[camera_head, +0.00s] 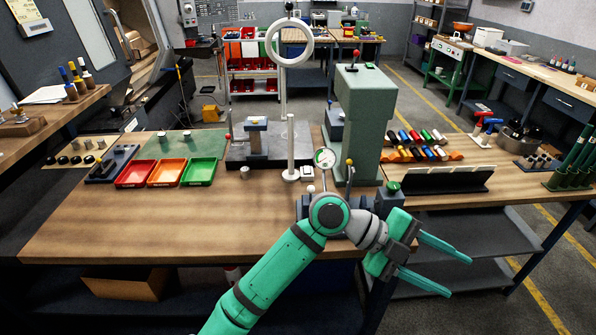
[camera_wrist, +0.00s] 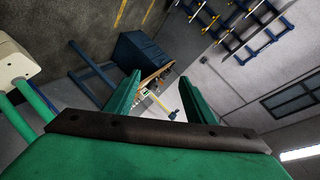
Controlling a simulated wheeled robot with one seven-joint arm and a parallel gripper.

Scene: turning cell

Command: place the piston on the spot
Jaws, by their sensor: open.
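My gripper (camera_head: 458,276) is open and empty, held out past the front right of the wooden bench. Its two green fingers also show spread apart in the wrist view (camera_wrist: 160,98), with nothing between them. A small grey metal cylinder (camera_head: 245,172) stands on the bench right of the green tray, far to the left of my gripper. Two similar grey cylinders (camera_head: 187,136) stand on the green mat (camera_head: 205,146) behind the trays. I cannot tell which of these is the piston. No marked spot can be made out for certain.
Red, orange and green trays (camera_head: 167,172) line the bench's left part. A dark plate with a post (camera_head: 291,160), a dial gauge (camera_head: 324,158) and a green press (camera_head: 365,120) stand behind my arm. The bench's front left (camera_head: 130,225) is clear.

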